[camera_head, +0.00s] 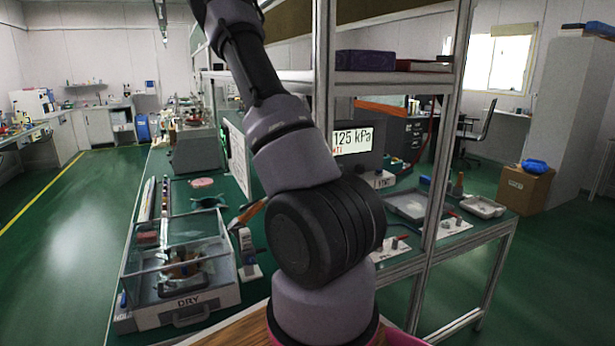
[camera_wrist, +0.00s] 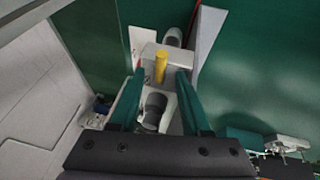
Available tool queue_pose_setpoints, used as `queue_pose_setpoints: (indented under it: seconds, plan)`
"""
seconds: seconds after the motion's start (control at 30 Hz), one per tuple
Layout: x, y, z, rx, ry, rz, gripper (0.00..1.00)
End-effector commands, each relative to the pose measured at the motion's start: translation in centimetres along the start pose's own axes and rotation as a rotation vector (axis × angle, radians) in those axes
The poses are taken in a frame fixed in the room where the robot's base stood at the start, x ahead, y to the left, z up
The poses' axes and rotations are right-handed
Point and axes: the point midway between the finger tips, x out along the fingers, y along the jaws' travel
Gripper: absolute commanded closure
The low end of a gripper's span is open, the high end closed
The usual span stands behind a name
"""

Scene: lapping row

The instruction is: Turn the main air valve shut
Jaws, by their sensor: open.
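The yellow handle looks short and upright in the picture. My gripper (camera_wrist: 160,73) is open, with one green finger on each side of the handle in the picture. I cannot tell whether the fingers touch it or how far off it is in depth. In the head view, neither the valve nor my gripper can be made out; my arm fills the middle.
A shelf frame post (camera_head: 445,130) rises right of my arm. Green floor (camera_head: 75,230) is clear at far left.

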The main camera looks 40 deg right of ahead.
Motion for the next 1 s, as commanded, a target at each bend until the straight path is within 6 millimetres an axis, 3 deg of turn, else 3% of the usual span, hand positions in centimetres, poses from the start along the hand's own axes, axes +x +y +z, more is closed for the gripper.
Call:
queue_pose_setpoints:
  seconds: [0.13,0.4,0.43,0.53,0.57,1.0]
  plan:
    - [1.01,0.00,0.07,-0.001,0.000,0.001,0.53]
    - [1.16,-0.04,0.09,0.000,0.000,0.000,0.53]
    - [1.15,-0.04,0.09,0.000,0.000,0.000,0.57]
    - [1.15,-0.04,0.10,0.000,0.000,0.000,0.95]
    - [1.15,-0.04,0.10,0.000,0.000,0.000,1.00]
    - [1.14,0.22,0.16,-0.057,0.012,-0.025,1.00]
